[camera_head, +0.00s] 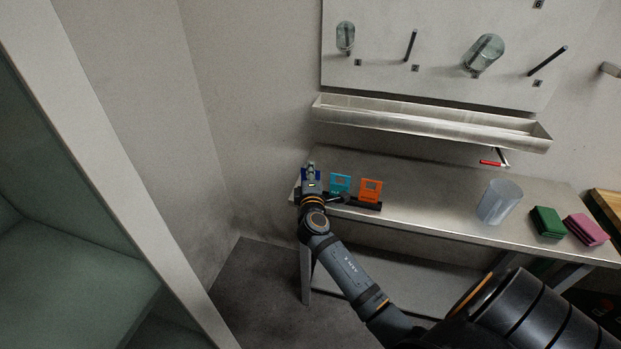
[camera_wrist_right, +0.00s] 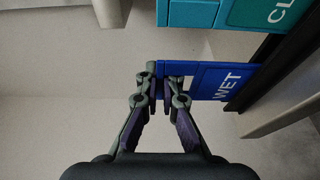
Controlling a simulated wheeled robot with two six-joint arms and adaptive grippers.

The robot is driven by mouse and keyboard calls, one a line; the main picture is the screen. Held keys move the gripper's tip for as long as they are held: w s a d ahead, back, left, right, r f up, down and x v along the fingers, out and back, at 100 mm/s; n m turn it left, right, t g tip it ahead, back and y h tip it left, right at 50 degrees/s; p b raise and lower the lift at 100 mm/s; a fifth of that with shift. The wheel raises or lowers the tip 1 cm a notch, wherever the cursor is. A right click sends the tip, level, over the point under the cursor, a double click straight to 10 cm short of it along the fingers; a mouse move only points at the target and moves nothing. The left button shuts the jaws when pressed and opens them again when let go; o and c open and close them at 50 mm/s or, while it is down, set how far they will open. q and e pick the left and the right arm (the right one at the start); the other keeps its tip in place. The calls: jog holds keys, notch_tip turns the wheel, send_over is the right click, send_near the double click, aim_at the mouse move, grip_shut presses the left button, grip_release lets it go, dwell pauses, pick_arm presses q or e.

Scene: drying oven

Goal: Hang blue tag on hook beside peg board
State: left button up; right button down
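The blue tag (camera_wrist_right: 208,82), marked "WET", shows in the wrist view at the end of a row of tags. In the head view it shows as a small blue patch (camera_head: 304,174) at the table's left end, mostly hidden by my right gripper (camera_head: 311,170). In the wrist view my right gripper (camera_wrist_right: 161,86) has its fingers close together, one on each side of the tag's end bar. It looks shut on that bar, with the tag still in line with the rack. The pegboard (camera_head: 440,60) hangs above the table. My left gripper is not in view.
A teal tag (camera_head: 340,184) and an orange tag (camera_head: 371,190) stand in the dark rack (camera_head: 366,205). A metal trough (camera_head: 430,121) juts out above the table. A red-tipped hook (camera_head: 493,162) is below it. A clear beaker (camera_head: 498,203), green pad (camera_head: 547,222) and pink pad (camera_head: 586,229) stand right.

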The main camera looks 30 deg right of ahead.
notch_tip(320, 180, up, 10)
jog(key=shift+p, duration=1)
notch_tip(320, 180, up, 18)
jog(key=shift+p, duration=0.35)
jog(key=shift+f, duration=0.1)
